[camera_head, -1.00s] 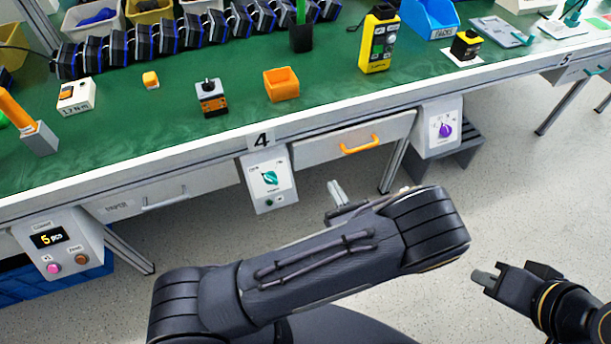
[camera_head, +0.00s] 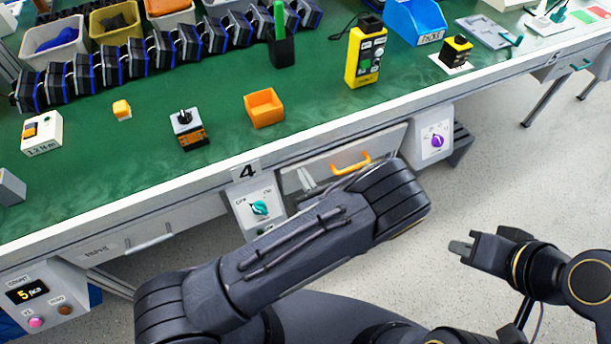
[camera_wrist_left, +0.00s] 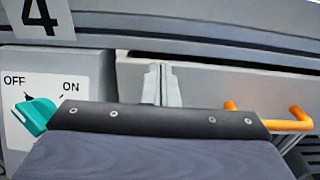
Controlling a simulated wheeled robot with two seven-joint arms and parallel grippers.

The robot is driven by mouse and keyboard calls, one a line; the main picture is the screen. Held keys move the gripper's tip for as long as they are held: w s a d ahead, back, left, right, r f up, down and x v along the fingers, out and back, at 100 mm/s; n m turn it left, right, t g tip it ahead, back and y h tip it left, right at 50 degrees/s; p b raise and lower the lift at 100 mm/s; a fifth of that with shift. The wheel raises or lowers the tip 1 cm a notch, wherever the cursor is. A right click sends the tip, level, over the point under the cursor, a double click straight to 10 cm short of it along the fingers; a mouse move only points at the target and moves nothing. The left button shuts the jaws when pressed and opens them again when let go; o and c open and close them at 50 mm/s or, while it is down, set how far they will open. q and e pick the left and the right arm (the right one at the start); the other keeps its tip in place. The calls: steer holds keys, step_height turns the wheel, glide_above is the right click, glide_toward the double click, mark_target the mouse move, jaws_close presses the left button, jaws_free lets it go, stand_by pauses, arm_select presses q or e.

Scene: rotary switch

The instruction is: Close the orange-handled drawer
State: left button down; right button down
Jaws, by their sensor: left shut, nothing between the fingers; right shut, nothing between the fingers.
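The orange-handled drawer (camera_head: 385,140) is under the front edge of the green workbench, right of the number 4 plate. Its orange handle (camera_head: 351,163) shows in the head view, and also at the right of the left wrist view (camera_wrist_left: 285,122). A dark gap runs along the drawer's top edge in the wrist view; how far it stands out is hard to tell. My left gripper (camera_head: 305,181) is shut and empty at the left part of the drawer front, left of the handle; contact cannot be told. My right gripper (camera_head: 460,248) is shut and empty, away from the bench at right.
A teal rotary switch panel (camera_head: 257,209) hangs just left of the drawer, close to my left gripper. A purple knob panel (camera_head: 436,141) hangs to its right. A grey-handled drawer (camera_head: 150,238) is further left.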

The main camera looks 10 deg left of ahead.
arm_select(q)
steer(key=shift+b+x, duration=0.45)
steer(key=shift+x, duration=0.6)
steer(key=shift+r, duration=0.1)
